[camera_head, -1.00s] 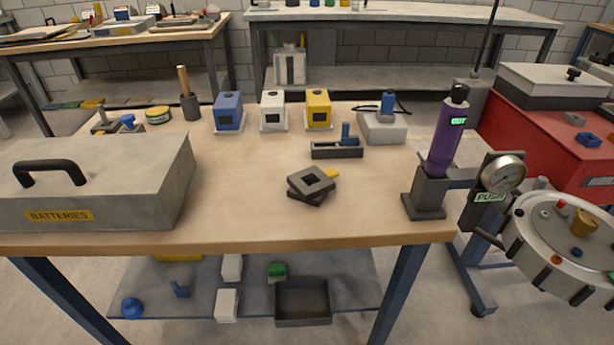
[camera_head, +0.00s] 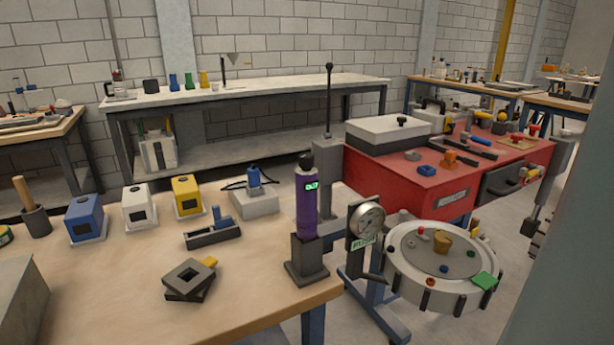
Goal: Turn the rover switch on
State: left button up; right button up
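I cannot pick out a rover or its switch with certainty in the head view. A round grey bed (camera_head: 408,262) on a stand is at the right of the wooden bench. A small gold cup-like piece (camera_head: 442,243), a few coloured knobs and a green patch (camera_head: 484,281) are on it. A round gauge (camera_head: 367,221) with a green label stands at its left. Neither of my grippers is in view.
A wooden bench (camera_head: 110,290) fills the lower left, with blue, white and yellow boxes and a purple cylinder (camera_head: 307,205) in a dark holder near its right corner. A red cabinet (camera_head: 400,180) stands behind the round bed. A grey surface blocks the right edge.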

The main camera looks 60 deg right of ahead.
aim_at(516, 137)
jog(key=z, duration=2.55)
jog(key=i+l+u, duration=0.15)
jog(key=u, duration=0.55)
jog(key=i+l+u, duration=0.25)
jog(key=l, duration=0.3)
jog(key=l+u, duration=0.2)
jog(key=l, duration=0.4)
jog(key=i+l+u, duration=0.25)
jog(key=l, duration=0.4)
jog(key=k+j, duration=0.05)
jog(key=k, duration=0.05)
